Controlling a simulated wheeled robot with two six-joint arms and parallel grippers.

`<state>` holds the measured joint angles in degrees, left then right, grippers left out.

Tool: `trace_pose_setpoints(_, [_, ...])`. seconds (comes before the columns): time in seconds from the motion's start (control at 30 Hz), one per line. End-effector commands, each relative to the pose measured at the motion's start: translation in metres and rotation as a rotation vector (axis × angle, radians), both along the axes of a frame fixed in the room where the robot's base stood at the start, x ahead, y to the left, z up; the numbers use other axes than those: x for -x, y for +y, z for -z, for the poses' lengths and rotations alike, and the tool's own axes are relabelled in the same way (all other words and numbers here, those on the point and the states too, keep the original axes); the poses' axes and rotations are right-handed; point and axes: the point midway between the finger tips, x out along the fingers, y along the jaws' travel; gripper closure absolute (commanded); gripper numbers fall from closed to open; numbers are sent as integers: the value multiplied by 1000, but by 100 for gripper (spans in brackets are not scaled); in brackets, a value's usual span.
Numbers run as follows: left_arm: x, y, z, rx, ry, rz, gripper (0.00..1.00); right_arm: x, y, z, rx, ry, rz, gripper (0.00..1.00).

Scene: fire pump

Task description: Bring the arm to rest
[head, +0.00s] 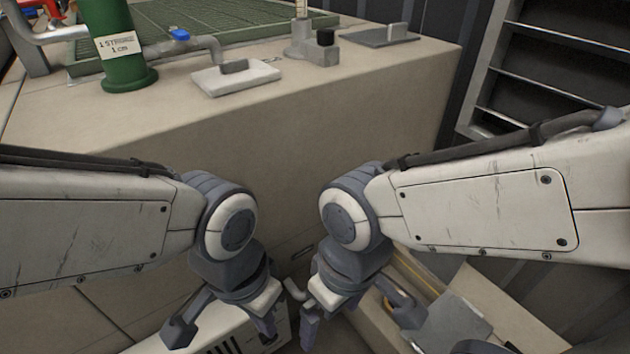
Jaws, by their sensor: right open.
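Both my arms reach in from the sides and bend down at the wrist in front of the beige bench. My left gripper (224,332) hangs low, left of centre, its two fingers spread apart with nothing seen between them. My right gripper (358,322) hangs low, right of centre, also with its fingers spread and empty. The two grippers are close side by side, with a narrow gap between them. Neither touches anything on the bench top.
The beige bench (290,140) fills the middle. Metal shelving (555,55) stands at upper right. A white slotted box (225,342) lies low.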

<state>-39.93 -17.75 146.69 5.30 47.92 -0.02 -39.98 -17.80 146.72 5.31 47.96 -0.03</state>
Motion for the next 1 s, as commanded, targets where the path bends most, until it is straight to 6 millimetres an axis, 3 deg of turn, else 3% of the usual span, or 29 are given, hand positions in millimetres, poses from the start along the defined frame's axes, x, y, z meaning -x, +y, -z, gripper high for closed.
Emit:
trace_pose_setpoints(0.03, [0,0,-17,0,0,0,100,0,0,-18,-1,-1,0,0])
trace_pose_setpoints(0.17, [0,0,-54,0,0,0,100,0,0,-54,-1,-1,1,0])
trace_pose_setpoints(1.0, [0,0,-341,1,-1,0,100,-1,0,-341,-1,-1,1,0])
